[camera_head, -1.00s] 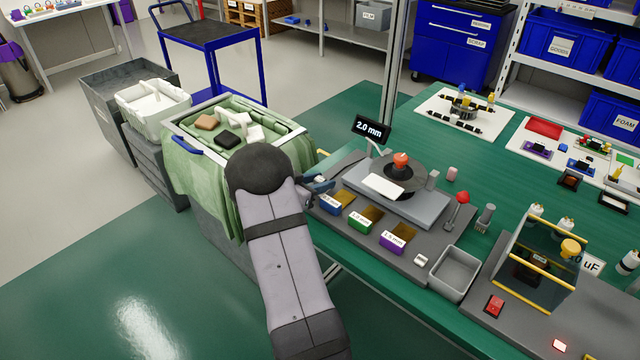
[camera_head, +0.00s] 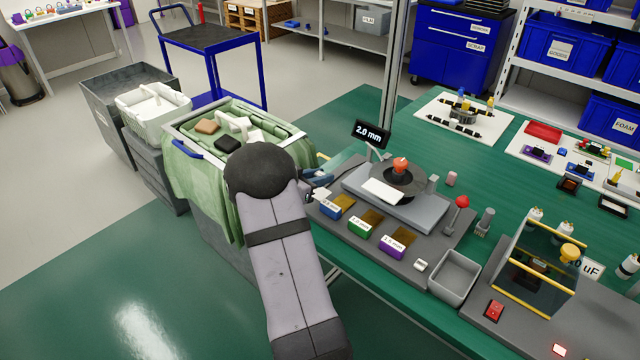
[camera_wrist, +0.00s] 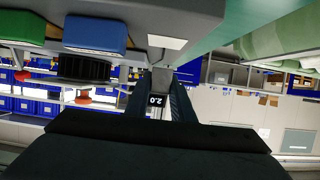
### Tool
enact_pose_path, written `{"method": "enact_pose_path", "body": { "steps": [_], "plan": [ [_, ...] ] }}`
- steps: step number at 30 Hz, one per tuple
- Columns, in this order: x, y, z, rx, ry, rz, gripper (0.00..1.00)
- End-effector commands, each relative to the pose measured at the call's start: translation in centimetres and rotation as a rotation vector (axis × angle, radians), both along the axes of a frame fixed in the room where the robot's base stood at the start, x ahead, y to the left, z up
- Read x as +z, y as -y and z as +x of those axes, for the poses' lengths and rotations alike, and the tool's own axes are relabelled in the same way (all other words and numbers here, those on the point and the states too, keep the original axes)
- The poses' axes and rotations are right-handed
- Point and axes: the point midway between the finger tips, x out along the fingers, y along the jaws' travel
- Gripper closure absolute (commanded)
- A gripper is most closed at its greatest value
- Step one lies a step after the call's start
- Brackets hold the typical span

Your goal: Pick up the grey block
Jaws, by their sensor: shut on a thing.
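My gripper (camera_wrist: 160,95) shows in the wrist view as two dark fingers, close together, reaching up from the bottom. They are shut on a small grey block (camera_wrist: 162,78) at their tips; the fingers hide part of it. In the head view my gripper (camera_head: 318,177) is just right of my arm's dark joint, over the left edge of the workbench, near the blue labelled bin. The block cannot be made out clearly there.
The workbench carries blue, green and purple labelled bins (camera_head: 360,230), a grey device (camera_head: 425,212), a 2.0 mm display (camera_head: 370,132) and an empty grey bin (camera_head: 455,275). A post rises behind the display.

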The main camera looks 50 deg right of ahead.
Motion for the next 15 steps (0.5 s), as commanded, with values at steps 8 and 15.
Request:
{"method": "enact_pose_path", "body": {
  "steps": [8,15],
  "plan": [
    [4.8,0.0,0.0,0.000,0.004,-0.001,1.00],
    [6.5,0.0,0.0,0.001,0.001,0.000,1.00]
  ]
}}
